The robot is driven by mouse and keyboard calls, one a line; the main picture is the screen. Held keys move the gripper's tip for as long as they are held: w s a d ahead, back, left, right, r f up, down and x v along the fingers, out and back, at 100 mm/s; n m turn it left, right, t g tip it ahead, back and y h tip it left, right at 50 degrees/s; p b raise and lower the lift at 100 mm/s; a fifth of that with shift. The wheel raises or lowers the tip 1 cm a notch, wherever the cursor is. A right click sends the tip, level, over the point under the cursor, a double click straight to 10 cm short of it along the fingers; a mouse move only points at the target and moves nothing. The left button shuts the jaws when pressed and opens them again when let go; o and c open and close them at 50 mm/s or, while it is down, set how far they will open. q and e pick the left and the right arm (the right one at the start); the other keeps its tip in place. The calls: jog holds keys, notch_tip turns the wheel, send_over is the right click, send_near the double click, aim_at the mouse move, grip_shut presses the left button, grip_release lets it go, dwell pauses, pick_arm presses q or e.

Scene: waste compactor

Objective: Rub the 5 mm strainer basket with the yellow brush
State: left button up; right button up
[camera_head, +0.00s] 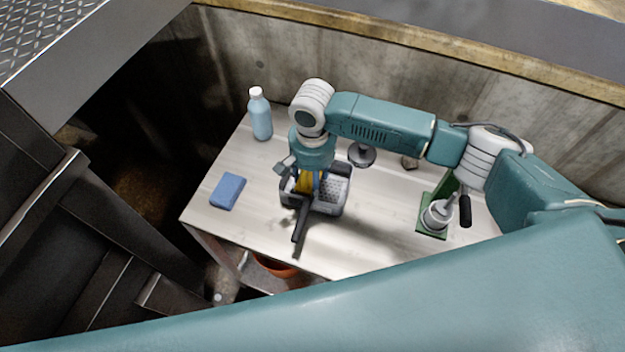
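The strainer basket (337,190) is a dark-rimmed grey basket with a perforated inside, resting on the pale table, with a dark handle (299,222) towards the front edge. My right gripper (304,172) points down over the basket's left part, its arm reaching in from the right. The yellow brush (304,182) is directly below it, at the basket's left part, and appears held between the fingers. The fingers are mostly hidden by the wrist, and I cannot tell whether the brush touches the basket's surface. My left gripper is not in view.
A blue sponge-like block (227,191) lies left on the table (220,226). A blue bottle (260,115) stands at the back left. A dark round item (361,154) is behind the basket. A green stand with a metal cup (436,216) is at right. An orange pot (275,267) sits below.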

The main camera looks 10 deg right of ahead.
aim_at(328, 196)
jog(key=shift+f, duration=1.05)
dwell(0.6)
jog(key=shift+s+d+r+p, duration=0.25)
jog(key=shift+s+d+p, duration=0.25)
jog(key=shift+d+p, duration=0.5)
jog(key=shift+s+d+f+p, duration=0.1)
jog(key=shift+s+d+p, duration=0.45)
jog(key=shift+d+p, duration=0.45)
